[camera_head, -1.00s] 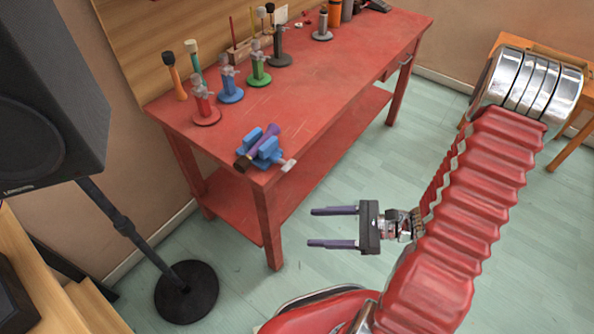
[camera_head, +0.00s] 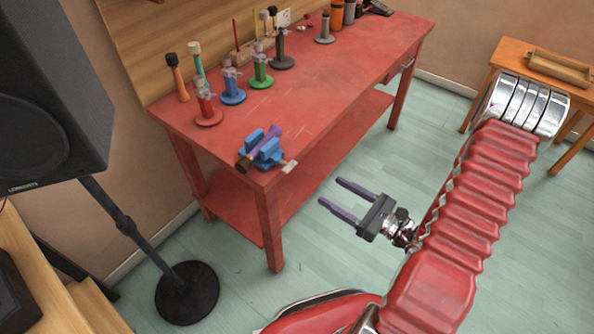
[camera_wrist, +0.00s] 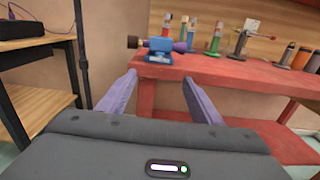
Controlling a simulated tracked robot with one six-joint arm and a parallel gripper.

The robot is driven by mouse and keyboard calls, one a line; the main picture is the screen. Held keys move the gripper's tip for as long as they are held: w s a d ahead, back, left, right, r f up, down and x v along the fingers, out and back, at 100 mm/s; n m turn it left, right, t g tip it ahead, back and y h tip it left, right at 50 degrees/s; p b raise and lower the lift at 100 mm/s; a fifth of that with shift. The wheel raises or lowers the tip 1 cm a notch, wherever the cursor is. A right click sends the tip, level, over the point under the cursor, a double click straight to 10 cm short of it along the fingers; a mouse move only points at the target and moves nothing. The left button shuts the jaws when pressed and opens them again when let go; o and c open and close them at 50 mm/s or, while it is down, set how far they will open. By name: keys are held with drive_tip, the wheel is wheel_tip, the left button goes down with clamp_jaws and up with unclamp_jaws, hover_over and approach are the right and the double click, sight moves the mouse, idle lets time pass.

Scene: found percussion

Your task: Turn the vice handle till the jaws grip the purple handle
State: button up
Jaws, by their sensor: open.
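A blue vice (camera_head: 268,157) stands at the near left corner of the red workbench. A purple handle (camera_head: 272,136) with a dark end lies between its jaws; I cannot tell how tightly it is held. A pale grey piece (camera_head: 290,166), perhaps the vice handle, shows at the vice's right side by the bench edge. My gripper (camera_head: 330,191) is open and empty, to the right of the vice and apart from it, over the floor. In the wrist view the vice (camera_wrist: 160,50) shows ahead between my two purple fingers, with the purple handle (camera_wrist: 180,46) across it.
Red, blue and green stands (camera_head: 207,110) hold tools behind the vice on the red workbench (camera_head: 320,95). A black speaker (camera_head: 45,100) on a stand is at left. A wooden table (camera_head: 555,75) is at right. The floor before the bench is clear.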

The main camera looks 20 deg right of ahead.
sight(292, 168)
drive_tip(key=shift+w+a, duration=0.1)
drive_tip(key=shift+x, duration=6.75)
drive_tip(key=shift+c, duration=0.3)
drive_tip(key=c, duration=1)
